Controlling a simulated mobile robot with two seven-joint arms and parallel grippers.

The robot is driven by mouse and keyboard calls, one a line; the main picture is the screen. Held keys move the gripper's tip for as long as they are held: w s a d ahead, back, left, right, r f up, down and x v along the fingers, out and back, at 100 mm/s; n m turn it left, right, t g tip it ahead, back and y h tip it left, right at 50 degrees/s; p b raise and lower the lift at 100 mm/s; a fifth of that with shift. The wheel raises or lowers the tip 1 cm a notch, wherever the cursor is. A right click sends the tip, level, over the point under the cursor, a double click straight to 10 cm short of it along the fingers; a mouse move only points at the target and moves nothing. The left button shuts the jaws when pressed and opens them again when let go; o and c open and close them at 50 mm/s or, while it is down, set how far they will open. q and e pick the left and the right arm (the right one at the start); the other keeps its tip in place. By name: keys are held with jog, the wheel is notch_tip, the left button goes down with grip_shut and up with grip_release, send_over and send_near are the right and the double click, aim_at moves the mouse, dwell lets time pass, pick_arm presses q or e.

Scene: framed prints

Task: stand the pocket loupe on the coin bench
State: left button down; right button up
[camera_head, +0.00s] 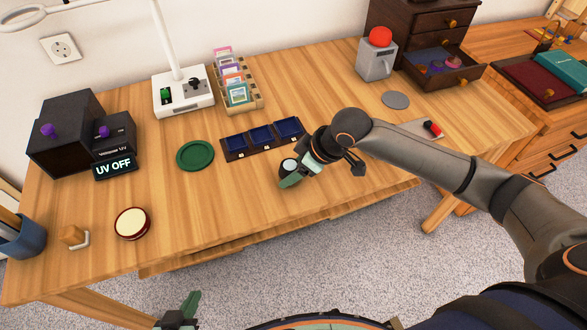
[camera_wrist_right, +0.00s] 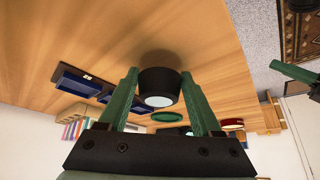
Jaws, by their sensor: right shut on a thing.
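The pocket loupe (camera_wrist_right: 159,88) is a short dark cylinder with a pale round lens, between the two green fingers of my right gripper (camera_wrist_right: 164,95) in the right wrist view. In the head view the loupe (camera_head: 289,165) shows at my right gripper (camera_head: 290,174), low over the front middle of the wooden coin bench (camera_head: 225,205). A dark shadow lies by it; I cannot tell whether it touches the wood. My left gripper (camera_head: 186,308) is at the bottom edge of the head view, off the bench, partly cut off; its opening is unclear.
A blue three-part tray (camera_head: 262,139) lies just behind the loupe, with a green round mat (camera_head: 195,156) to its left. A red-rimmed round dish (camera_head: 132,223) and wooden stamp (camera_head: 74,237) are front left. The bench front between dish and gripper is clear.

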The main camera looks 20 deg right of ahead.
jog(key=o, duration=1.4)
jog(key=shift+f, duration=0.1)
jog(key=shift+c, duration=0.2)
jog(key=p+v, duration=0.2)
jog(key=v, duration=1)
